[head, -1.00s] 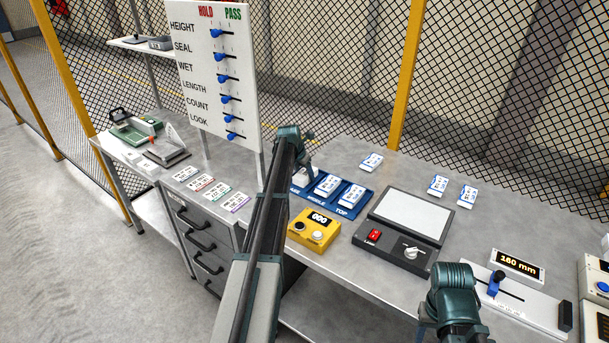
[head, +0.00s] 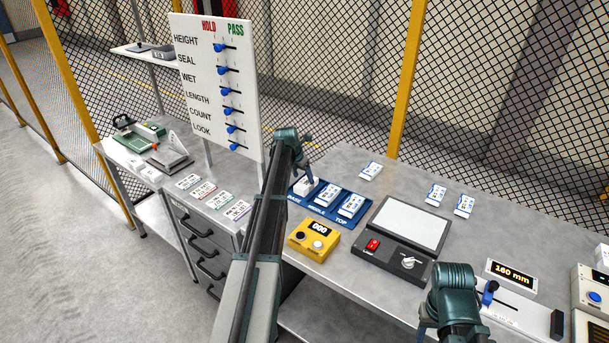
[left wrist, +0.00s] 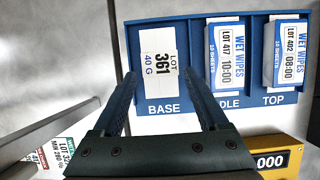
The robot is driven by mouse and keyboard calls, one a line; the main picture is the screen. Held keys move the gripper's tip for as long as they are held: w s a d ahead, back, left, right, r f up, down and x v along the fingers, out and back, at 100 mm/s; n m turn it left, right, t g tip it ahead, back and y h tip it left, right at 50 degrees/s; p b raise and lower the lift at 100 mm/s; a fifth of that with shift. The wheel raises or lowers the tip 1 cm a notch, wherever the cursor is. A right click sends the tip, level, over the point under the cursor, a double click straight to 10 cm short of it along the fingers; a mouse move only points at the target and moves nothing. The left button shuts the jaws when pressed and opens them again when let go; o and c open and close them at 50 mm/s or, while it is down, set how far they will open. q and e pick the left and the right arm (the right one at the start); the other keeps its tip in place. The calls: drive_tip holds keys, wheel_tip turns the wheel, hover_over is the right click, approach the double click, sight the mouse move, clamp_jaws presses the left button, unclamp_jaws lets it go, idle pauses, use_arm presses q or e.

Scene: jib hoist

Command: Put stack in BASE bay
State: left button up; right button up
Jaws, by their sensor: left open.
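A blue three-bay tray (head: 331,211) sits on the bench, and its BASE, MIDDLE and TOP bays show in the left wrist view (left wrist: 190,110). A white stack (left wrist: 159,57) labelled LOT 361, 40 G lies in the BASE bay; it also shows in the head view (head: 302,186), partly hidden by my arm. Wet-wipes packs fill the MIDDLE bay (left wrist: 230,55) and the TOP bay (left wrist: 291,55). My left gripper (left wrist: 163,85) is open above the BASE bay, fingers apart at either side of the stack's near part; contact cannot be told. My right arm shows, but its fingers do not.
Loose packs (head: 371,171) lie behind. A HOLD/PASS slider board (head: 213,85) rises at left. A 160 mm gauge (head: 511,276) is at right.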

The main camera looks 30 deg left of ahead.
use_arm(q)
drive_tip(key=p+v, duration=0.5)
drive_tip(key=v, duration=0.2)
drive_tip(key=shift+r+p, duration=0.25)
drive_tip(key=shift+p, duration=0.1)
drive_tip(key=shift+s+d, duration=0.1)
drive_tip(key=s+d+m+g, duration=0.1)
drive_tip(key=s+d+m, duration=0.4)
drive_tip(key=d, duration=0.4)
drive_tip(key=s+d+f+m+g, duration=0.1)
drive_tip(key=s+d+m, duration=0.1)
drive_tip(key=d+m, duration=0.55)
drive_tip(key=s+d+m+g, duration=0.1)
drive_tip(key=s+d+m, duration=0.3)
drive_tip(key=d, duration=0.7)
drive_tip(key=s+d+m+g, duration=0.1)
drive_tip(key=s+d+m, duration=0.7)
drive_tip(key=s+m, duration=0.3)
drive_tip(key=s+d+m+y, duration=0.1)
drive_tip(key=s+d+m, duration=0.7)
drive_tip(key=s+m, duration=0.3)
drive_tip(key=shift+s+d+f+g+y, duration=0.25)
drive_tip(key=shift+s+f+g+y, duration=0.05)
drive_tip(key=shift+g, duration=0.1)
drive_tip(key=shift+f+m, duration=0.1)
drive_tip(key=shift+m, duration=0.15)
